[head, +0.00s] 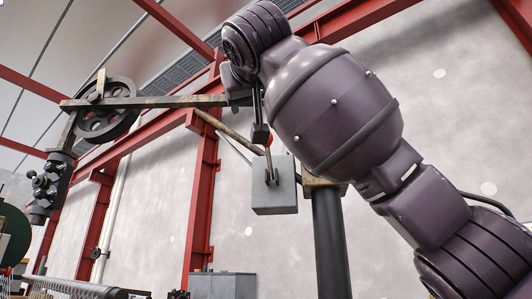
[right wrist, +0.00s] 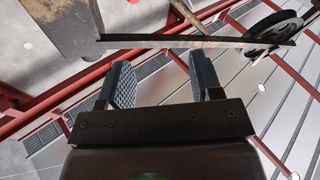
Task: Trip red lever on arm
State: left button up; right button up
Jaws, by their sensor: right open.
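The machine's long horizontal arm (head: 160,102) carries a spoked wheel (head: 107,108) and shows in the right wrist view (right wrist: 200,43). A small red knob (head: 269,139), apparently the red lever's end, shows just beside my right gripper's lower fingertip in the head view. The rest of the lever is hard to make out, and I cannot tell whether the fingers touch it. My right gripper (head: 260,128) is near the arm's right end, fingers pointing down in the picture. In the right wrist view, the gripper (right wrist: 164,72) is open with nothing held between its fingers. My left gripper is not in view.
A grey box (head: 275,197) hangs below the arm, left of a dark post (head: 330,240). A slanted rod (head: 228,130) runs beneath the arm. A dark knobbed head (head: 45,185) hangs at the far left. Red beams (head: 203,190) stand behind.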

aim_at(269, 157)
jog(key=w+d+f+m+h+p, duration=0.1)
jog(key=w, duration=0.3)
jog(key=w+d+f+m+g+h+p, duration=0.1)
jog(key=w, duration=0.3)
jog(key=w+d+f+m+g+h+p, duration=0.1)
jog(key=w, duration=0.3)
jog(key=shift+m+p, duration=0.3)
jog(key=shift+p, duration=0.1)
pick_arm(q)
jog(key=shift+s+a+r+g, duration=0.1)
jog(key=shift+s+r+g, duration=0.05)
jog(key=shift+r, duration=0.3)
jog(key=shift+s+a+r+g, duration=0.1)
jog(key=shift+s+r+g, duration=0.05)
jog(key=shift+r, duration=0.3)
pick_arm(e)
jog(key=shift+w+f, duration=0.1)
jog(key=shift+w, duration=0.35)
jog(key=shift+c, duration=0.3)
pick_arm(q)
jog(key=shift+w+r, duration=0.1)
pick_arm(e)
grip_shut()
